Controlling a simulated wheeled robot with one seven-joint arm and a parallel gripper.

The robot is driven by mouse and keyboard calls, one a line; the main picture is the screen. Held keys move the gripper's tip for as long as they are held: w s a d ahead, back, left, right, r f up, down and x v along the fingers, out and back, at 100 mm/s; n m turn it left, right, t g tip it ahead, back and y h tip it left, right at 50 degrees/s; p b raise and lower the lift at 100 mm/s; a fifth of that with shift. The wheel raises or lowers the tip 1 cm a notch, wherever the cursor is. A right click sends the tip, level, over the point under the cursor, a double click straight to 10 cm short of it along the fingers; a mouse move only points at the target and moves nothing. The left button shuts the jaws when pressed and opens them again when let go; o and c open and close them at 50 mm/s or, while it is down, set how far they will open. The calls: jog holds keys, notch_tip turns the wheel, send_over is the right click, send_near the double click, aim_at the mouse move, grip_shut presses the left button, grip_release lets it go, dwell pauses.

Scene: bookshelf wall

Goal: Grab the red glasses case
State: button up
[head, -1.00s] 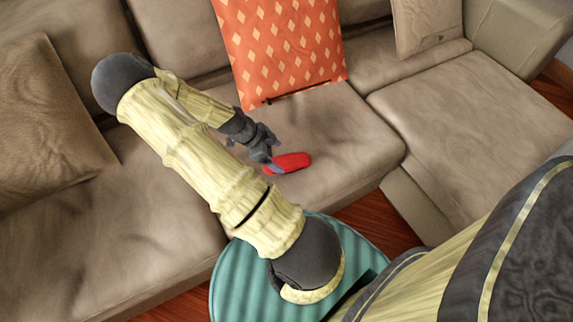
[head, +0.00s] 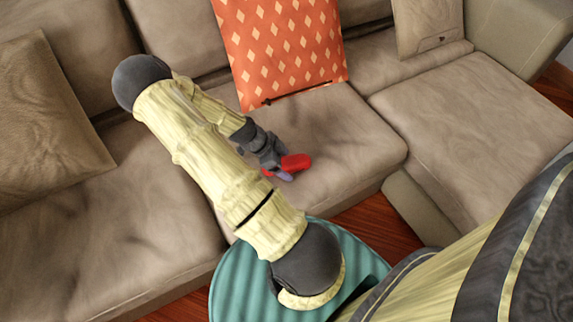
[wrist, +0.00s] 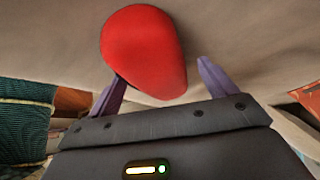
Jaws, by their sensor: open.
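The red glasses case (head: 297,162) lies on the beige sofa seat, in front of the orange patterned cushion. In the head view my gripper (head: 281,174) is right at the case and covers part of it. In the wrist view the red case (wrist: 145,50) shows large, with its narrow end reaching toward the space between my two purple fingers. My gripper is open there (wrist: 162,88), with one finger on either side of the case's near end. The left finger is close to the case's edge; whether it touches I cannot tell.
The sofa seat (head: 350,130) is clear around the case. The orange cushion (head: 280,50) leans on the backrest behind it. A round teal ribbed table (head: 230,285) stands in front of the sofa, below my arm. A brown cushion (head: 45,120) is at the left.

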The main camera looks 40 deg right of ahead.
aim_at(283, 162)
jog(key=c, duration=1.1)
notch_tip(283, 162, up, 10)
jog(key=p, duration=0.3)
jog(key=shift+p, duration=0.35)
jog(key=shift+r, duration=0.1)
